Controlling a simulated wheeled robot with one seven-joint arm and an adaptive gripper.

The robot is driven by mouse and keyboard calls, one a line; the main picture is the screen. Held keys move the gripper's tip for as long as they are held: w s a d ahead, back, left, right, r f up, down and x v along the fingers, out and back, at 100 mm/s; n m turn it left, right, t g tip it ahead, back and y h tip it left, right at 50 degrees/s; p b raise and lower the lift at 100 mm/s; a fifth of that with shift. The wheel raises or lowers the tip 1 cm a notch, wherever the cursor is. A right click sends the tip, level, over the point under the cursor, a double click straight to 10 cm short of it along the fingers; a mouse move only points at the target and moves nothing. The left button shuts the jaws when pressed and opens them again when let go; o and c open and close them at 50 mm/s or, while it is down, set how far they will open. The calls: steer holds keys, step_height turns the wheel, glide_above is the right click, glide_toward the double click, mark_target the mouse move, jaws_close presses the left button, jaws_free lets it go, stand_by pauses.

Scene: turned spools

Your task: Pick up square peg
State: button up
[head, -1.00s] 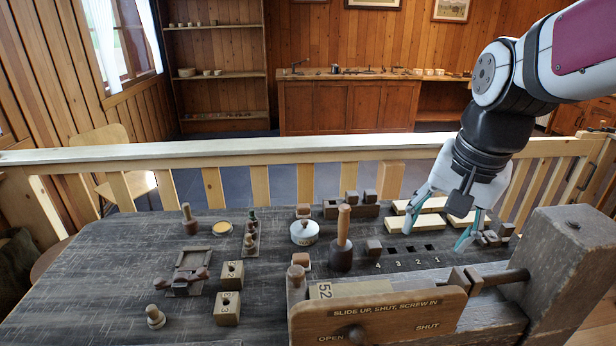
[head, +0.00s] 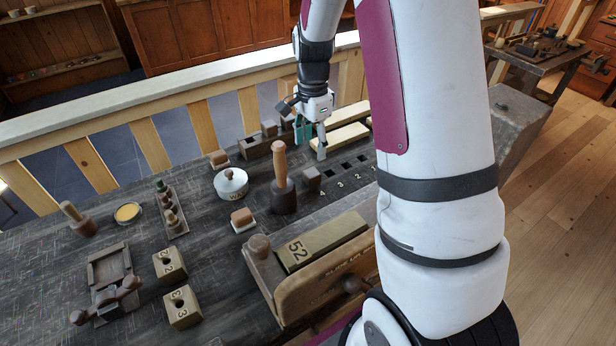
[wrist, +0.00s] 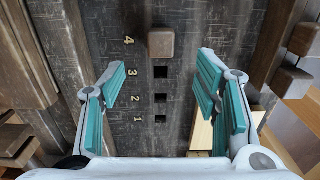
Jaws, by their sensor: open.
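A brown square peg (head: 311,178) stands at the spot marked 4, at the end of a row of square holes in the dark bench top. In the wrist view the peg (wrist: 161,43) shows its square top, and the dark holes marked 3, 2 and 1 lie in line below it. My gripper (head: 311,143) is open and empty, above the bench near the peg. In the wrist view the teal-padded fingers (wrist: 163,78) are spread to either side of the row, with the peg ahead of their tips and apart from them.
A mallet-like tool (head: 282,178) with an upright handle stands left of the peg. Pale wooden bars (head: 346,136) lie behind the holes.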

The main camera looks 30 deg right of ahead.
mark_target(312, 173)
step_height(312, 173, down, 10)
steer(key=shift+w+r, duration=0.1)
steer(key=shift+r, duration=0.1)
stand_by(0.3)
steer(key=shift+c, duration=0.6)
steer(key=c, duration=1.1)
